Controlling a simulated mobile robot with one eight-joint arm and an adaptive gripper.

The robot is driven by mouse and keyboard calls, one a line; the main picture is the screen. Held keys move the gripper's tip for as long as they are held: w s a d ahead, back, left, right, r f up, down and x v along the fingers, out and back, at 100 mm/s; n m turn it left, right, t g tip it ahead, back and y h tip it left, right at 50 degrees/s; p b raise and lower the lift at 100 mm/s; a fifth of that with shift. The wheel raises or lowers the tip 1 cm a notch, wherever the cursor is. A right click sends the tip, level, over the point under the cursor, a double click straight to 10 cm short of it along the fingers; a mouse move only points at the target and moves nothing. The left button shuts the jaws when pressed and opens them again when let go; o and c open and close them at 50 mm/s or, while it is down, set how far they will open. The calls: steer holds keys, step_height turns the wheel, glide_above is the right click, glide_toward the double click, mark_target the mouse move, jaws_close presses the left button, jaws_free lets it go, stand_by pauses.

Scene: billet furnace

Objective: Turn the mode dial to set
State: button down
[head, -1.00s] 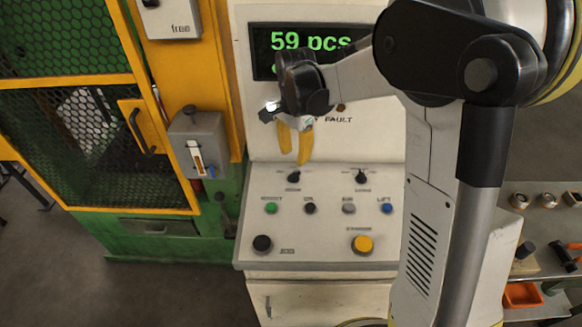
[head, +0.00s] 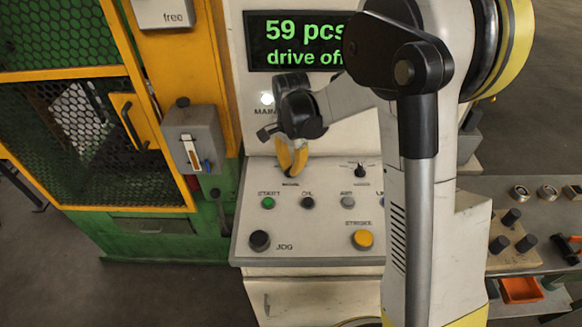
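The mode dial (head: 290,173) is a small black knob on the sloped control panel (head: 330,245), at the upper left of its controls. The label under it is too blurred to read surely. My gripper (head: 292,168) points down with its yellow fingers right at the dial and partly covers it. I cannot tell whether the fingers touch the knob or how far apart their tips are. The display (head: 300,42) above reads "59 pcs" and "drive of", with its right end hidden by my arm.
A second black dial (head: 361,171) sits to the right. Below are a green start button (head: 268,202), a black jog button (head: 259,240) and a yellow button (head: 362,239). A yellow-framed mesh guard (head: 85,140) stands left; a bench with an orange tray (head: 521,290) stands right.

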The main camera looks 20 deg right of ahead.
steer(key=shift+n, duration=0.4)
steer(key=n, duration=0.3)
steer(key=shift+n, duration=0.4)
steer(key=n, duration=0.4)
steer(key=shift+n, duration=0.3)
steer(key=n, duration=0.4)
steer(key=shift+n, duration=0.3)
steer(key=n, duration=0.4)
steer(key=c, duration=1.5)
jaws_free()
